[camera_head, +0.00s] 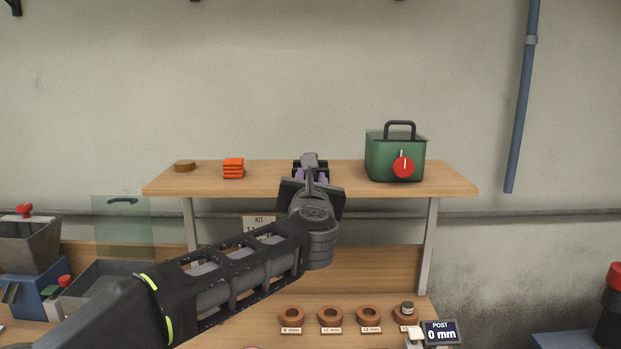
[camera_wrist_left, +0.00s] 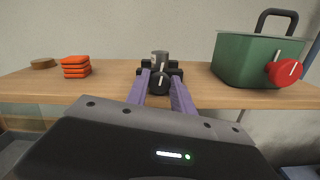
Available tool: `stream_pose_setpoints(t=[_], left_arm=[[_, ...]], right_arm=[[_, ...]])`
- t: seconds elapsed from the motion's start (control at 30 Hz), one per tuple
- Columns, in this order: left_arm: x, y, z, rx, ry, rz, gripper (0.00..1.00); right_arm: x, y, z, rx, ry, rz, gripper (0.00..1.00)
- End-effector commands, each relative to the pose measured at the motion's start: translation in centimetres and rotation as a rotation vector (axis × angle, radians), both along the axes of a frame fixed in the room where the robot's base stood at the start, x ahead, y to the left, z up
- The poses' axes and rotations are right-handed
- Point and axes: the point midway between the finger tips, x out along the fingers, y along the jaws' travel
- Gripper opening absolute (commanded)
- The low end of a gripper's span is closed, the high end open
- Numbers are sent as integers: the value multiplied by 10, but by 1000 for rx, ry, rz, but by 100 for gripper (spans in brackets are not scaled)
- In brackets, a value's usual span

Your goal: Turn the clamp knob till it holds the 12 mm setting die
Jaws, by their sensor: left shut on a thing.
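The clamp knob (camera_wrist_left: 160,84) is a dark round knob with a white pointer line, upright in the wrist view. My left gripper (camera_wrist_left: 161,76) has its two purple fingers on either side of the knob and is shut on it. Behind the knob the black clamp (camera_wrist_left: 175,69) stands on the shelf with a grey cylindrical die (camera_wrist_left: 160,57) between its jaws. Whether the jaws touch the die I cannot tell. In the head view my left gripper (camera_head: 311,178) and wrist hide most of the clamp. My right gripper is not in view.
A green box (camera_head: 395,155) with a red knob stands right of the clamp on the shelf (camera_head: 270,184); orange pads (camera_head: 233,168) and a brown disc (camera_head: 185,166) lie left. Below are several labelled brown rings (camera_head: 330,314) and a display (camera_head: 441,333) reading "POST 0 mm".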

Motion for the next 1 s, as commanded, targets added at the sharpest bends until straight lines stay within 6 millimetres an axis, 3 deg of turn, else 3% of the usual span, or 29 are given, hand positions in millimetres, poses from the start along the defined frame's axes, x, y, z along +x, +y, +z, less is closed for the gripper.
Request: stream_pose_setpoints(t=[0.17, 0.43, 0.47, 0.5, 0.7, 1.0], left_arm=[[0, -1, 1, 164, 1, 0, 0], [0, -1, 0, 174, 0, 0, 0], [0, -1, 0, 174, 0, 0, 30], [0, -1, 0, 174, 0, 0, 34], [0, -1, 0, 173, 0, 0, 49], [-2, -1, -1, 173, 0, 0, 49]], right_arm=[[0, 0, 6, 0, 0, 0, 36], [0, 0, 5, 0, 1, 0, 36], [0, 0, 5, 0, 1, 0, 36], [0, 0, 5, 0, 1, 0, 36], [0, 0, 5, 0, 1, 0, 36], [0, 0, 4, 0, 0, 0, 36]])
